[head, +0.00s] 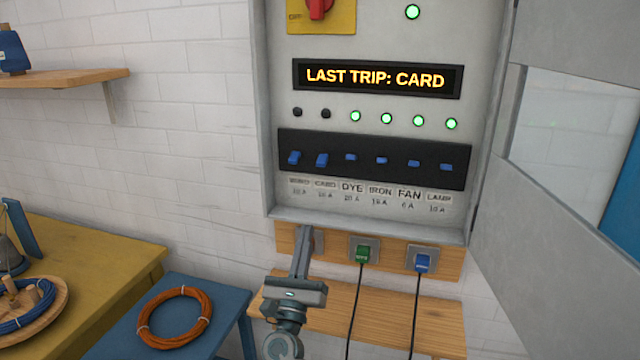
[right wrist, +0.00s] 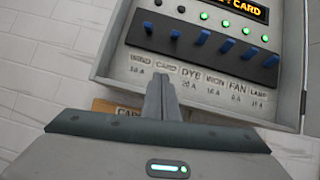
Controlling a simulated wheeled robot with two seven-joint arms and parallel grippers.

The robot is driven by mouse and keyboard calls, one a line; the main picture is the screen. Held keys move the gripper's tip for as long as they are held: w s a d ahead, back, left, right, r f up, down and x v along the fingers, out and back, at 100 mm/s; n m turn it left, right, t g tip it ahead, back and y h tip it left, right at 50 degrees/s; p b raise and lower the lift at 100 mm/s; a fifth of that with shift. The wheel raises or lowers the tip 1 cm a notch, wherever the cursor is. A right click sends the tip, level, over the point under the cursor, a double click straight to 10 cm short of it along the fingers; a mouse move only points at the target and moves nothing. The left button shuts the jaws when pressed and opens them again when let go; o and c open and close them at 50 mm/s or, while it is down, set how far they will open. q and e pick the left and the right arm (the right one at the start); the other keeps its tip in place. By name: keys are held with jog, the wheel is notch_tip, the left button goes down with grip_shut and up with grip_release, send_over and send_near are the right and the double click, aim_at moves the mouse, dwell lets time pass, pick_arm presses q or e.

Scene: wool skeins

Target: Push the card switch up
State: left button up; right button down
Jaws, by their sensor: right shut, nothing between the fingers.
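The card switch (head: 322,160) is the second blue lever from the left in the black strip of the wall panel. Its lever sits lower than the four levers to its right, like the wind lever beside it. It also shows in the right wrist view (right wrist: 175,34). The lamp above it (head: 326,114) is dark. My right gripper (head: 305,232) is shut and empty, fingers pointing up, below the panel and apart from the switch. In the right wrist view its fingertips (right wrist: 160,80) show just below the label row. My left gripper is not in view.
The display (head: 377,78) reads LAST TRIP: CARD. The panel door (head: 535,190) stands open at right. Green (head: 362,254) and blue (head: 423,263) plugs sit below the panel. An orange coil (head: 175,318) lies on the blue table.

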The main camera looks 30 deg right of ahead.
aim_at(322, 160)
jog(key=r+m, duration=0.1)
jog(key=d+m+g+h, duration=0.1)
jog(key=shift+s+d+r+m+g, duration=0.1)
jog(key=shift+s+r+m+g, duration=0.2)
jog(key=shift+s+r+m, duration=0.1)
jog(key=shift+w+r, duration=0.1)
jog(key=shift+w, duration=0.05)
jog(key=p+x, duration=0.4)
jog(key=x, duration=0.5)
jog(key=shift+d+r, duration=0.2)
jog(key=shift+r, duration=0.15)
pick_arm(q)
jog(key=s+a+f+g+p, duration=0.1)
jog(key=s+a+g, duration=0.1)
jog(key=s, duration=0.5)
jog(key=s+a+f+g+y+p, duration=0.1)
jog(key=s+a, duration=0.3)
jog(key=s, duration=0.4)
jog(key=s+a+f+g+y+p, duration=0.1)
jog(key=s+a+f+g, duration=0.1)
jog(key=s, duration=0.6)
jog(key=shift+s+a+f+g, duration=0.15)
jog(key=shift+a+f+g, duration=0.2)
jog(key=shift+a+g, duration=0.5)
pick_arm(e)
jog(key=r, duration=0.2)
jog(key=a+r, duration=0.1)
jog(key=shift+s+r, duration=0.3)
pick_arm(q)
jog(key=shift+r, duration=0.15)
